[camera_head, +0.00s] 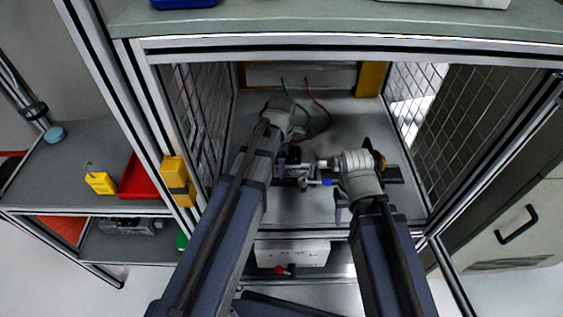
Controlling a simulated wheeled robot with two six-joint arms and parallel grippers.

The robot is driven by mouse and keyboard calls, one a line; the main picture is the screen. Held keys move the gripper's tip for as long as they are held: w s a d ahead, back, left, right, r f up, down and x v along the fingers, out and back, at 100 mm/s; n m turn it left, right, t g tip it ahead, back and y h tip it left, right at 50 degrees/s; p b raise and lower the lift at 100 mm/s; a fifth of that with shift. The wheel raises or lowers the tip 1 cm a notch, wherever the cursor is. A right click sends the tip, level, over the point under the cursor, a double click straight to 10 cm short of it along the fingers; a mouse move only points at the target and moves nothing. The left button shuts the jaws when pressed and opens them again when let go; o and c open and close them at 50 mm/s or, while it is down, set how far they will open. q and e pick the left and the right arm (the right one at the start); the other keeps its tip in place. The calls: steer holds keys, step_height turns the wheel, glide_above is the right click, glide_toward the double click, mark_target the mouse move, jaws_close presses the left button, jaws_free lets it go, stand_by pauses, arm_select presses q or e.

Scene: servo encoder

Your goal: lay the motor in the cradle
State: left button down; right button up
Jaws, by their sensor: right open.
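A small dark and silver assembly (293,170) sits on the grey floor of the mesh-sided bay, between my two wrists. The motor and the cradle seem to be part of this cluster, but I cannot tell them apart. My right gripper (324,172) comes in from the right, open, close beside the cluster; I cannot tell whether it touches. My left gripper (296,133) is just behind the cluster, mostly hidden by its own wrist; its fingers are not clear.
Mesh walls and metal posts close in both sides. A yellow box (178,181) is on the left post. A red bin (138,180) stands on a left shelf. Bay floor is free at back right.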

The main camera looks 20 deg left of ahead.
arm_select(q)
steer(key=shift+f, duration=0.15)
arm_select(e)
steer(key=shift+f, duration=0.1)
arm_select(q)
jaws_free()
step_height(320, 180, up, 12)
steer(key=p, duration=1.2)
steer(key=shift+r, duration=0.2)
arm_select(e)
step_height(320, 180, up, 12)
